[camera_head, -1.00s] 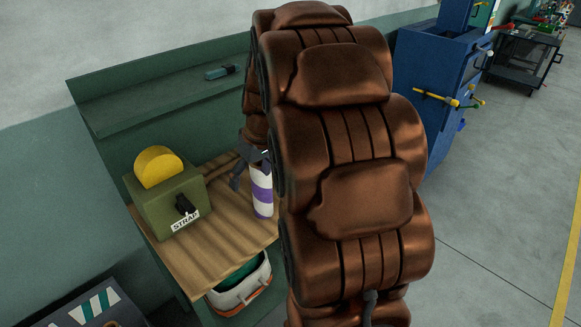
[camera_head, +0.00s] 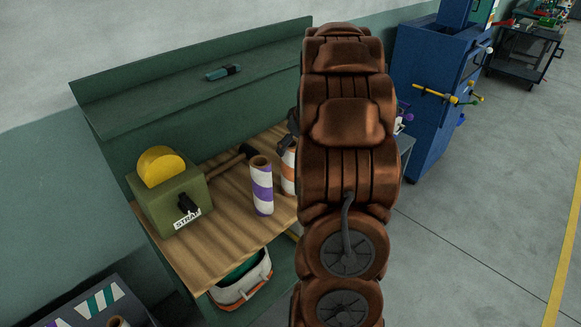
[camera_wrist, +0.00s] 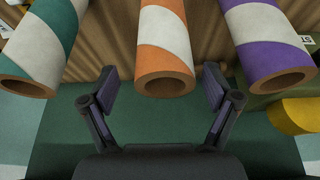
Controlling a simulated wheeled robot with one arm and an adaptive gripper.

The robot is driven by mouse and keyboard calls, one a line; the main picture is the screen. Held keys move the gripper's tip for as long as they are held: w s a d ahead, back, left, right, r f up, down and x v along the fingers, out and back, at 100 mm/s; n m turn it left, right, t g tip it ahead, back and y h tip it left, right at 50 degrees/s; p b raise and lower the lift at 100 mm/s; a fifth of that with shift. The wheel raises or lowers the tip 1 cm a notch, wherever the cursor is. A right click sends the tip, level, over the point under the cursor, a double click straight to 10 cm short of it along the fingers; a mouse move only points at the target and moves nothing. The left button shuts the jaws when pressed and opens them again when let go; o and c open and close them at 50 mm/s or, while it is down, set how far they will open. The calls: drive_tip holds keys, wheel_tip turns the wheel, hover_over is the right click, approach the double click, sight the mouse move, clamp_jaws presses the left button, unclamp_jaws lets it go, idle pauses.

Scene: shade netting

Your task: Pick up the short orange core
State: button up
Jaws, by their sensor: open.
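The orange core (camera_head: 289,172) is a tube with orange and white spiral bands, upright on the wooden bench top, partly hidden by my arm in the head view. In the wrist view the orange core (camera_wrist: 166,45) is in the middle, its hollow end facing me. My gripper (camera_wrist: 160,76) is open and empty, with one finger to each side of that end; I cannot tell whether they touch. The purple-and-white core (camera_head: 262,187) stands left of the orange one. A green-and-white core (camera_wrist: 38,45) shows at the left of the wrist view.
A green strap box (camera_head: 170,200) with a yellow disc stands at the bench's left. A dark-headed tool (camera_head: 232,160) lies behind the purple core. A teal-and-black tool (camera_head: 222,72) rests on the upper shelf. A bin (camera_head: 243,283) sits below the bench.

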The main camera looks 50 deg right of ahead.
sight(287, 162)
drive_tip(key=p+x, duration=0.2)
drive_tip(key=x, duration=0.1)
drive_tip(key=shift+a, duration=0.2)
drive_tip(key=shift+x, duration=0.95)
drive_tip(key=shift+s, duration=0.1)
clamp_jaws()
